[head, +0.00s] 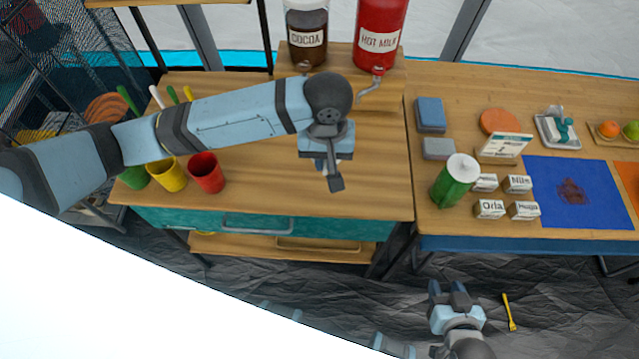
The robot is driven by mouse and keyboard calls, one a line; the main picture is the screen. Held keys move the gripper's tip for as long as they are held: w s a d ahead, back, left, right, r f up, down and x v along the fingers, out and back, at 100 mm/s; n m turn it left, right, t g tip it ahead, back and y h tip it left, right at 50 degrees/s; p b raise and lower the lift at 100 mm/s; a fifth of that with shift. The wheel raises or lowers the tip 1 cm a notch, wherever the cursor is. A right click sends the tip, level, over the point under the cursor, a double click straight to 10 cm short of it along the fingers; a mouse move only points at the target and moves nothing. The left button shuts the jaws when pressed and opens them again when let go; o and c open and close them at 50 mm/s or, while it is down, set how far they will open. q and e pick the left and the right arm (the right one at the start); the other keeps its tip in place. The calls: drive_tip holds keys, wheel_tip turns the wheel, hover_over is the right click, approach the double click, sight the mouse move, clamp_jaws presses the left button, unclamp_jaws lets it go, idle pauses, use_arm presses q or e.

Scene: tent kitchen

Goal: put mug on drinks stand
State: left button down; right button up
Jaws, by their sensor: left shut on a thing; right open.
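My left gripper (333,180) points down over the wooden worktop, in front of the dispensers. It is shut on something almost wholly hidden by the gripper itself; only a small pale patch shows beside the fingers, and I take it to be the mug. I cannot tell whether it touches the worktop. The drinks stand (340,57) is a raised wooden shelf at the back, bearing a cocoa dispenser (306,40) and a red hot milk dispenser (378,38) with taps at the front. My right gripper (449,288) is open and empty, low in front of the tables.
Red (207,174), yellow (167,176) and green cups stand at the worktop's left, under my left arm. The right table holds a green can (455,181), name blocks, a blue mat (577,190) and sponges. A yellow tool (509,313) lies on the floor. The worktop's front right is clear.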

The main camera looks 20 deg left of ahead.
use_arm(q)
wheel_tip(320, 180, down, 14)
drive_tip(key=shift+r, duration=0.25)
drive_tip(key=shift+f, duration=0.1)
drive_tip(key=c, duration=1.2)
unclamp_jaws()
drive_tip(key=shift+f, duration=0.1)
wheel_tip(320, 180, up, 12)
drive_tip(key=shift+w+r, duration=0.1)
drive_tip(key=shift+r, duration=0.05)
